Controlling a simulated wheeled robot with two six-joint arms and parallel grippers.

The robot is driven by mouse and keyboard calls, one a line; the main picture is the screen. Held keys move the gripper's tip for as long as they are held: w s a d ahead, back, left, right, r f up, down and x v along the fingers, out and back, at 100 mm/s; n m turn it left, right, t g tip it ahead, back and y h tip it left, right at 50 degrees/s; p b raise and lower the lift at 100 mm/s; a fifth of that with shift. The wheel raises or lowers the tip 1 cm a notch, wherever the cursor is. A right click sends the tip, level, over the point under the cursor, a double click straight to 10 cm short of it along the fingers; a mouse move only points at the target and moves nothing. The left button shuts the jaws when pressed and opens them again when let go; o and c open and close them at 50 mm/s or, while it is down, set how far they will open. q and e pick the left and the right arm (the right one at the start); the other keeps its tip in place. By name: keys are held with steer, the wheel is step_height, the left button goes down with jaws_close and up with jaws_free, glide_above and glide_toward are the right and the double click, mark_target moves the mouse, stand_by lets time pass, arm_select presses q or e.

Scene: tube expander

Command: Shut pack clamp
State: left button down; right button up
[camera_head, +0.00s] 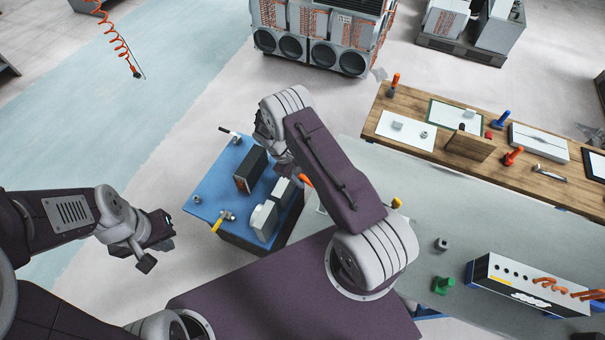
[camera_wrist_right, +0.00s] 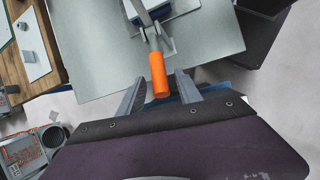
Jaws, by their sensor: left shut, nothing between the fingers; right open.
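The clamp's orange handle (camera_wrist_right: 158,74) shows in the right wrist view, with its metal lever (camera_wrist_right: 148,22) running up toward the top edge. In the head view, a small part of the orange handle (camera_head: 306,180) shows beside my right forearm; the rest of the clamp is hidden there. My right gripper (camera_wrist_right: 159,88) is open. Its two fingers lie either side of the handle's lower end in the picture, with gaps on both sides; depth is hard to tell. My left gripper (camera_head: 158,248) is shut and empty, out over the floor at the left, away from the clamp.
A grey table (camera_head: 440,205) spreads to the right, holding a white box (camera_head: 510,278) with orange handles. A blue-topped cart (camera_head: 207,187) with dark and white boxes stands left of my right arm. A wooden bench (camera_head: 420,105) with tools is behind. Floor around my left gripper is clear.

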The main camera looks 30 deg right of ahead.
steer(key=shift+s+d+f, duration=0.1)
steer(key=shift+s+d, duration=0.05)
steer(key=shift+s, duration=0.05)
steer(key=shift+w+a, duration=0.15)
steer(key=shift+a, duration=0.05)
steer(key=c, duration=0.4)
steer(key=shift+w, duration=0.1)
jaws_close()
stand_by(0.6)
